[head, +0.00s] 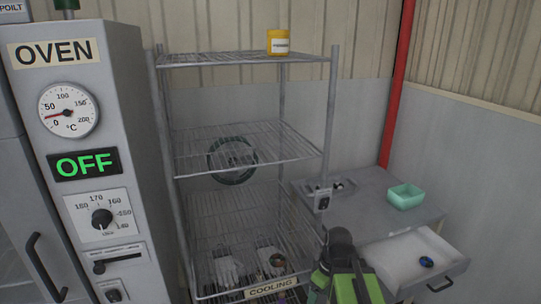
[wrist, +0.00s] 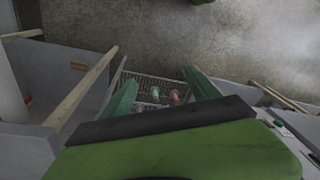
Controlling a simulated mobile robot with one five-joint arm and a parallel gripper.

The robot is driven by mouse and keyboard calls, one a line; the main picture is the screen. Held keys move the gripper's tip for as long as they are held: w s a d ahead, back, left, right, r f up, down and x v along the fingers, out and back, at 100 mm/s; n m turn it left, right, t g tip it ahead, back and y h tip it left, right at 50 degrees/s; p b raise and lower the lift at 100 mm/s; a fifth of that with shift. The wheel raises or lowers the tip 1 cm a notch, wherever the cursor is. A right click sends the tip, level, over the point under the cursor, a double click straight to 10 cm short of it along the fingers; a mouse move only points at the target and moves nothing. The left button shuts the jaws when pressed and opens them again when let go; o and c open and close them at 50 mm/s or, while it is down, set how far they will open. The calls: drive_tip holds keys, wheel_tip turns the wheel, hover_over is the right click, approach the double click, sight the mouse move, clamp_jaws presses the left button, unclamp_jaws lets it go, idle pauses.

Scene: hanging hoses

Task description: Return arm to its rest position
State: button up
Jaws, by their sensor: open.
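My gripper (wrist: 162,88) shows in the wrist view as two green fingers spread wide apart, with nothing between them. Beyond the fingertips, some way off, is a wire grid with small pinkish and pale items on it, too small to name. In the head view, my green and black arm (head: 343,272) stands at the bottom, right of centre, in front of the rack and the open drawer. The fingertips cannot be made out in the head view.
A wire rack (head: 245,150) marked COOLING stands at centre, with a yellow tub (head: 278,42) on top and a dark coil (head: 232,176) at mid height. Left is an oven (head: 122,150) reading OFF.

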drive_tip(key=m, duration=0.3)
drive_tip(key=s+m+h, duration=0.1)
drive_tip(key=m, duration=0.5)
drive_tip(key=shift+s+d+f+h, duration=0.1)
drive_tip(key=shift+s+d+h, duration=0.1)
drive_tip(key=shift+d+h, duration=0.1)
